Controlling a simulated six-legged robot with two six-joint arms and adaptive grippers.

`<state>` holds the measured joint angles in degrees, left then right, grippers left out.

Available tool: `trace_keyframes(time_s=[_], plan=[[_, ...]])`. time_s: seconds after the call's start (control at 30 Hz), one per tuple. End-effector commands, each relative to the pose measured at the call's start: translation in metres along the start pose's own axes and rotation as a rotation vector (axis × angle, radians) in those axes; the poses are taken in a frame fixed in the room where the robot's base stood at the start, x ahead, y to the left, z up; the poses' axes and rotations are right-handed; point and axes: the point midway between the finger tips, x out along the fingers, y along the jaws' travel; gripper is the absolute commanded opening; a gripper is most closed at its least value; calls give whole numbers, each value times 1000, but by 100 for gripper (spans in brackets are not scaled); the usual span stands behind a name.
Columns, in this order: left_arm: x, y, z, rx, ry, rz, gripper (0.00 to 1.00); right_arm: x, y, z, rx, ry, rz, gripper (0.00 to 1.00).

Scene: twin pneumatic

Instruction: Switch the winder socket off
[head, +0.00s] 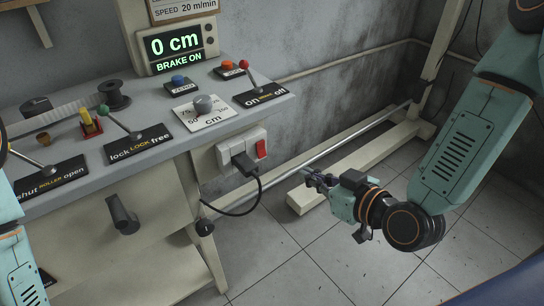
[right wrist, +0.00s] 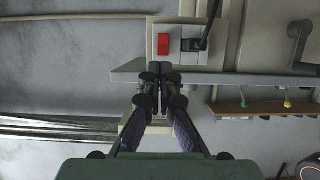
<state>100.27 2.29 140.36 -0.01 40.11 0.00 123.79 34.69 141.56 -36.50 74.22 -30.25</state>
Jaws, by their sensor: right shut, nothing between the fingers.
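The winder socket (head: 226,154) is a white block on the side of the console. It carries a red rocker switch (head: 261,149) at its right end and a black plug (head: 243,165) with a cable. In the right wrist view the red switch (right wrist: 164,44) and the black plug (right wrist: 194,45) show near the top. My right gripper (head: 308,178) is shut and empty, to the right of and below the switch, apart from it. In the right wrist view its closed fingertips (right wrist: 160,70) appear just below the red switch. My left gripper is not in view; only part of my left arm shows.
The console (head: 150,95) has levers, buttons and a dial on top, and a display (head: 178,47) reading "0 cm, BRAKE ON". The plug's cable (head: 255,205) loops below the socket. A pale frame foot (head: 305,200) lies behind my right gripper. The tiled floor in front is free.

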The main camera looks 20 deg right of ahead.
Motion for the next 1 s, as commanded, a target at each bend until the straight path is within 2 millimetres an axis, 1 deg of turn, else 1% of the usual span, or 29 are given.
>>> trace_keyframes(time_s=[0.23,0.37,0.67,0.87,1.0], plan=[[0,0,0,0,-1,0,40,0,-1,1,0,-2,0,0],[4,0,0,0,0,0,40,6,-1,1,-3,-2,-3,0],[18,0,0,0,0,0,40,34,0,2,-6,-2,-5,0],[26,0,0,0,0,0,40,57,1,1,-6,-1,-5,0],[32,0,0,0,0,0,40,76,1,1,-6,-1,-5,0]])
